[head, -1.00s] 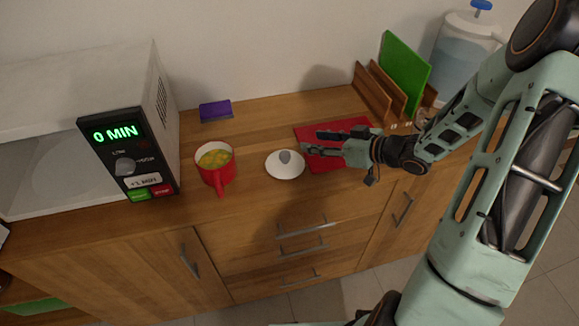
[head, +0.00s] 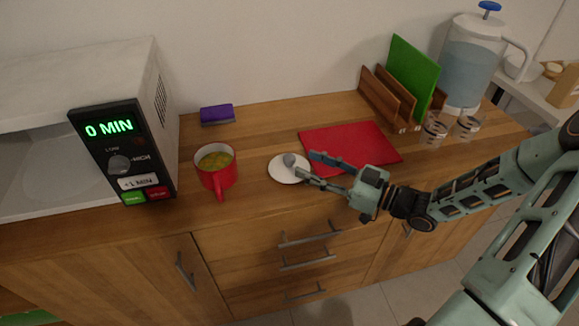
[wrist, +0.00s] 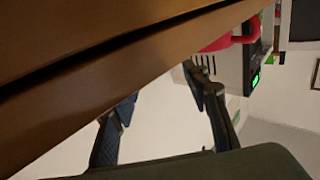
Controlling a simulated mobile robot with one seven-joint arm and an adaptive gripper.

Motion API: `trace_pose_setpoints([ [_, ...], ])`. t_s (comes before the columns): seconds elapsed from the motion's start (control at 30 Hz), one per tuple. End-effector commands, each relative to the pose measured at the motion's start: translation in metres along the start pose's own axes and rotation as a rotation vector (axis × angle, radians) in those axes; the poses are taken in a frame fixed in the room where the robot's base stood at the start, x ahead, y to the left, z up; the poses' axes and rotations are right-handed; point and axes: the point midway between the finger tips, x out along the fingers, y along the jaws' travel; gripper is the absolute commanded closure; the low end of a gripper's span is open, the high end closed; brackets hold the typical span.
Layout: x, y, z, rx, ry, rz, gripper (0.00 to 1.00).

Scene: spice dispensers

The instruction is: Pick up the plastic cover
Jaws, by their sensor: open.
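The plastic cover (head: 281,173) is a round white disc with a grey knob (head: 289,159) on top. It lies flat on the wooden counter, between the red mug and the red cutting board, in the head view. My gripper (head: 306,164) is open, its two fingers pointing left at the cover's right side. The fingertips are close to the knob; I cannot tell whether they touch the cover. The wrist view shows the two fingers of my gripper (wrist: 165,108) spread apart, but the cover is not clearly made out there.
A red mug (head: 217,178) with yellow contents stands left of the cover; it also shows in the wrist view (wrist: 228,41). A microwave (head: 110,150) is farther left. The red cutting board (head: 345,145) lies to the right. A purple sponge (head: 216,115) is near the wall.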

Motion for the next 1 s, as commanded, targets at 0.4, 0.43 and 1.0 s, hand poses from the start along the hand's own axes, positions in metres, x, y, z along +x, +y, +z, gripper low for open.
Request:
trace_pose_setpoints([
  [0.4,0.049,-0.004,0.001,0.001,0.0,0.0,0.57],
  [0.43,0.049,-0.004,0.001,0.001,-0.001,0.0,0.57],
  [1.0,0.049,-0.004,0.001,0.001,-0.001,0.0,1.0],
])
